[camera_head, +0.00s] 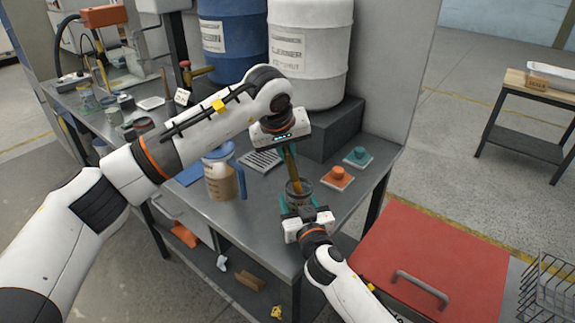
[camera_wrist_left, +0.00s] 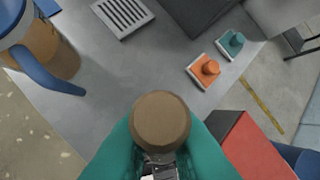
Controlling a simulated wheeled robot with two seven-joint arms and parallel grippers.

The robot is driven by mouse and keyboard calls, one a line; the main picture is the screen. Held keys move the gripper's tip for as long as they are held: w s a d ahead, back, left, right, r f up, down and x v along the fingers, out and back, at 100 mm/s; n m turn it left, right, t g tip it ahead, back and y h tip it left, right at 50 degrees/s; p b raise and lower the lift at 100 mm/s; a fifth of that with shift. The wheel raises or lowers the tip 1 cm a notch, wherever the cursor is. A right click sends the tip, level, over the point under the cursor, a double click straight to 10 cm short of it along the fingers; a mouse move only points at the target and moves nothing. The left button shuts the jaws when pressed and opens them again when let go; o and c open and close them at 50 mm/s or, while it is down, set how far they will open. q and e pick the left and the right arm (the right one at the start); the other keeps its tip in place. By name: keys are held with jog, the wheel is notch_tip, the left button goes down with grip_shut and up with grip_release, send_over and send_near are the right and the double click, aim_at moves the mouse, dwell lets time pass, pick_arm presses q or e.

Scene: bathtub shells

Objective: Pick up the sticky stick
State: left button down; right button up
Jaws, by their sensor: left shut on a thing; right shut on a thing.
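The sticky stick (camera_head: 293,172) is a brown rod standing nearly upright, with its lower end in a small dark-rimmed jar (camera_head: 299,188). My left gripper (camera_head: 288,150) is shut on its upper part from above. In the left wrist view the stick's round brown end (camera_wrist_left: 161,121) sits between the teal fingers of my left gripper (camera_wrist_left: 162,150). My right gripper (camera_head: 298,202) is shut on the jar from the near side, low at the workbench. The stick's lower tip is hidden inside the jar.
On the grey workbench (camera_head: 252,205), a blue-handled pitcher (camera_head: 221,178) stands left of the jar. An orange button (camera_head: 338,174) and a teal button (camera_head: 358,156) lie to the right. A white drum (camera_head: 309,60) stands behind. A red lid (camera_head: 430,250) is at the lower right.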

pick_arm(q)
notch_tip(320, 180, up, 14)
jog(key=shift+r, duration=0.15)
pick_arm(e)
jog(key=o, duration=1.1)
